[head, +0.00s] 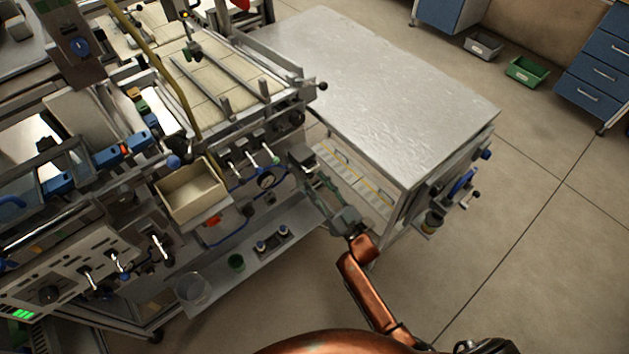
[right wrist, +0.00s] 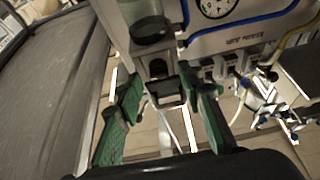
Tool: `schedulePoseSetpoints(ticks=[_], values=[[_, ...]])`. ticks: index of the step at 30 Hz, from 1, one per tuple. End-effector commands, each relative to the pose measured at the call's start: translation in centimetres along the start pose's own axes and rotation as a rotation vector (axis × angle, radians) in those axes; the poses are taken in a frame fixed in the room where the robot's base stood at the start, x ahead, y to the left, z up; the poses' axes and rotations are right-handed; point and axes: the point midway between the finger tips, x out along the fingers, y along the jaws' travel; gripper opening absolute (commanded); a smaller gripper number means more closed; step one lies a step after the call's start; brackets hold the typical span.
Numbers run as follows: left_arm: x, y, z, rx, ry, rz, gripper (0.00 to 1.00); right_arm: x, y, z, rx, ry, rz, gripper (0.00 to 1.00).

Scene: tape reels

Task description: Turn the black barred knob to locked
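My right gripper (head: 307,168) reaches up from the lower middle of the head view to the right end of the machine's front. In the right wrist view its two green fingers (right wrist: 168,92) stand wide apart. A black blocky part (right wrist: 167,91), which looks like the black barred knob, shows between them. I cannot tell whether either finger touches it. In the head view the black part (head: 301,154) is at the fingertips, partly covered. Its lock marking is not readable. My left gripper is not in view.
Left of the black part are a round gauge (head: 266,180) and levers with pale handles (head: 252,158). A beige bin (head: 191,193) stands out from the machine front. A metal-topped table (head: 390,95) stands close on the right. Open floor lies beyond it.

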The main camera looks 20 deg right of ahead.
Motion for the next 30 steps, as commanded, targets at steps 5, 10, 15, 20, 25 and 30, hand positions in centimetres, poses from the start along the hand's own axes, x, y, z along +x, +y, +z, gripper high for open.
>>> schedulePoseSetpoints(ticks=[5,10,15,20,25,30], values=[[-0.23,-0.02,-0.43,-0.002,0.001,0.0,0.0,0.94,0.01,0.09,0.0,-0.002,0.001,0.35],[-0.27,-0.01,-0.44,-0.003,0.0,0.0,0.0,1.01,0.01,0.06,0.0,-0.002,0.001,0.35],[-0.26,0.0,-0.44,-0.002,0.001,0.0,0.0,0.98,0.01,0.07,0.0,-0.002,0.001,0.28],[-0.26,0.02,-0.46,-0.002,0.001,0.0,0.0,0.97,0.01,0.08,0.0,-0.003,0.001,0.17],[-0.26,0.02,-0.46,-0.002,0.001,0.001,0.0,0.96,0.0,0.09,0.0,-0.003,0.0,0.05],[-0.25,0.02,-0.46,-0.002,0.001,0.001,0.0,0.95,-0.01,0.09,0.0,-0.003,0.0,0.0]])
